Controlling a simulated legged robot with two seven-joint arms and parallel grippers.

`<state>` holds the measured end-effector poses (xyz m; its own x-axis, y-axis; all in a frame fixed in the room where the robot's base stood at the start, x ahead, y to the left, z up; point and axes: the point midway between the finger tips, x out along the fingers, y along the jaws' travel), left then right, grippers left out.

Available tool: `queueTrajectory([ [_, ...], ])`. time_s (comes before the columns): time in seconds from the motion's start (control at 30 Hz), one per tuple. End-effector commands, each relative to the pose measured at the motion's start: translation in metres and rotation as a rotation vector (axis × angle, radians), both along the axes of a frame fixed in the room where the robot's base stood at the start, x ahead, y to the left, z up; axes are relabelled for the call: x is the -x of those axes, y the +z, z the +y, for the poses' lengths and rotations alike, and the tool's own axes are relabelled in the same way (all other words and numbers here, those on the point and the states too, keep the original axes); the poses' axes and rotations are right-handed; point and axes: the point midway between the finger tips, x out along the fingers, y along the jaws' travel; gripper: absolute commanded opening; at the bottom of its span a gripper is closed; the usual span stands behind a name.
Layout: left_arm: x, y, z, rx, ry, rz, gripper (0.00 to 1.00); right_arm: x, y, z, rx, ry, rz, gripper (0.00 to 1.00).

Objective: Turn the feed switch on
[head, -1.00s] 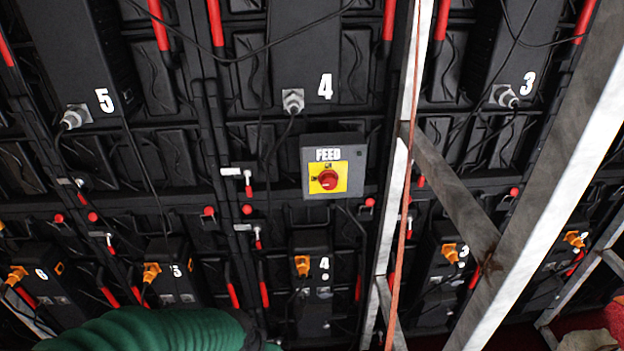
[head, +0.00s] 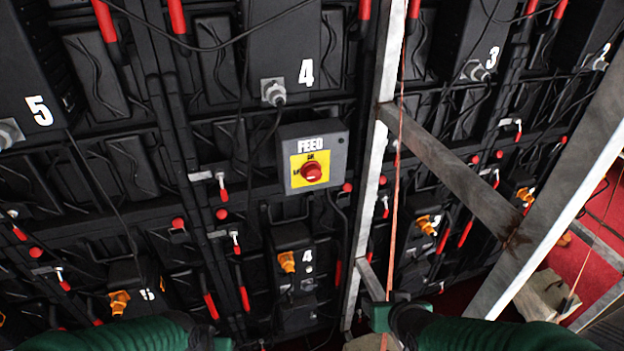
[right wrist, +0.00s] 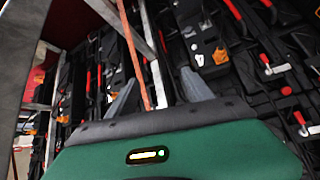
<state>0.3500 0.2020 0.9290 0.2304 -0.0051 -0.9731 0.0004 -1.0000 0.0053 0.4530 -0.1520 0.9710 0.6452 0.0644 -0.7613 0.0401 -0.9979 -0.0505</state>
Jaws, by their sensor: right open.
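The feed switch (head: 312,172) is a red rotary knob on a yellow plate, on a grey box (head: 333,150) labelled FEED. It is near the middle of the head view, below the upper panel marked 4. The knob's exact setting is too small to read. My right gripper (right wrist: 160,94) is open and empty, its two grey fingers spread in the right wrist view. In the head view its arm comes in at the bottom right, well below the switch and apart from it. My left arm's green sleeve shows at the bottom left; its fingers are out of view.
A pale metal upright (head: 377,150) stands just right of the feed box, with a diagonal brace (head: 455,175) and a wider slanted beam (head: 560,190) farther right. An orange cord (head: 397,190) hangs by the upright. Cables and red-handled latches cover the black wall.

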Motion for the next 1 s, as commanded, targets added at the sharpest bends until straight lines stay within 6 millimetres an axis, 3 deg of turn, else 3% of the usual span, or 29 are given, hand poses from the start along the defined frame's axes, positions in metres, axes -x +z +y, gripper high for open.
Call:
queueTrajectory([
  [0.17, 0.0, 0.0, 0.0, 0.0, 0.0, 0.0, 0.0, -0.045, 0.046, 0.036, -0.089, 0.039, -0.291, 0.6],
  [0.23, 0.0, -0.001, 0.0, 0.0, 0.0, 0.0, 0.0, -0.06, 0.075, 0.056, -0.147, 0.062, -0.435, 0.6],
  [0.33, 0.0, -0.001, 0.0, 0.0, -0.001, 0.0, 0.0, -0.07, 0.12, 0.083, -0.245, 0.095, -0.636, 0.6],
  [0.43, 0.0, -0.001, 0.0, 0.0, 0.0, 0.0, 0.0, -0.071, 0.15, 0.098, -0.316, 0.117, -0.763, 0.6],
  [0.67, 0.0, 0.013, 0.0, 0.0, 0.0, 0.0, 0.0, -0.089, 0.167, 0.109, -0.344, 0.125, -0.809, 0.6],
  [1.0, 0.0, 0.028, 0.0, 0.0, 0.0, 0.0, 0.0, -0.171, 0.164, 0.135, -0.341, 0.123, -0.811, 0.6],
])
